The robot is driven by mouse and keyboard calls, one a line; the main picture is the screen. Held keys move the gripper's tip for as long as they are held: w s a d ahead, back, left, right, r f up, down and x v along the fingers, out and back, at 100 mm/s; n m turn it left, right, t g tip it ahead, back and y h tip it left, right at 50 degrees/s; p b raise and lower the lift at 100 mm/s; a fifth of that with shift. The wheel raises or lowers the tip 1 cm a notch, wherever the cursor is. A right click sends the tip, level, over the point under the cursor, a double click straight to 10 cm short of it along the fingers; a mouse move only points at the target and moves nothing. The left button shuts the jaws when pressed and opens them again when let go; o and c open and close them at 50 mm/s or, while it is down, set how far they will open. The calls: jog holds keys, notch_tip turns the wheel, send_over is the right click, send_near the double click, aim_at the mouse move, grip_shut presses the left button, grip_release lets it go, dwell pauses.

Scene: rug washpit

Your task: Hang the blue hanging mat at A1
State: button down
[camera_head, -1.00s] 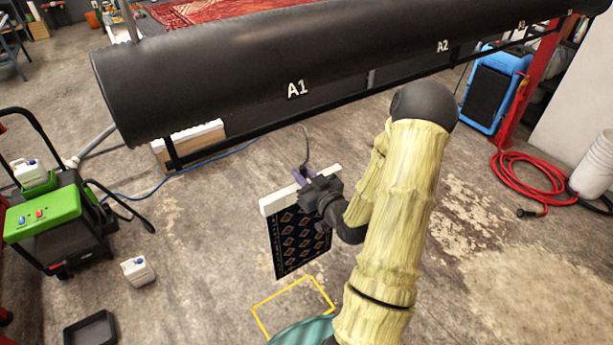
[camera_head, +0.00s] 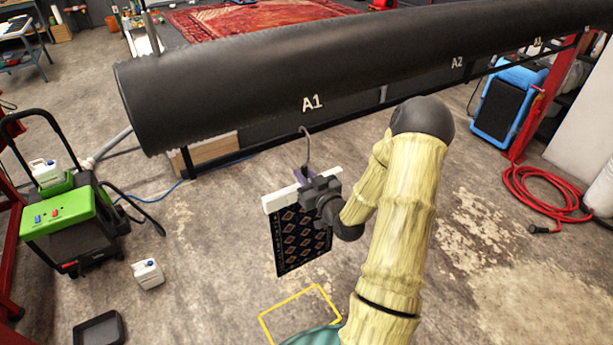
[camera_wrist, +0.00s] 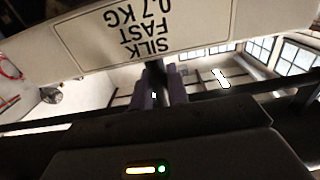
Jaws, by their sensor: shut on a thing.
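The blue hanging mat (camera_head: 300,240) is dark blue with a patterned field and hangs from a white bar (camera_head: 283,201) with a hook (camera_head: 307,145) on top. My gripper (camera_head: 306,177) is shut on the mat's hanger, between bar and hook, and holds it in the air. In the wrist view the white bar (camera_wrist: 150,30) fills the top, with the words "SILK FAST 0.7 KG"; the fingers (camera_wrist: 160,90) are below it. The A1 label (camera_head: 313,103) is on the long black roller (camera_head: 230,95). The hook is below A1 in the picture; its depth from the roller is unclear.
A2 (camera_head: 457,63) is further right on the roller. A green and black machine (camera_head: 62,215), a white jug (camera_head: 147,273) and a black tray (camera_head: 98,328) stand at left. A blue machine (camera_head: 506,100) and red hose (camera_head: 545,195) are at right.

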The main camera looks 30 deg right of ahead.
jog(key=shift+w, duration=0.1)
jog(key=shift+w+a+r+b, duration=0.1)
jog(key=shift+w+b, duration=0.6)
jog(key=shift+w, duration=2.25)
jog(key=shift+f+b, duration=2.1)
jog(key=shift+b, duration=0.05)
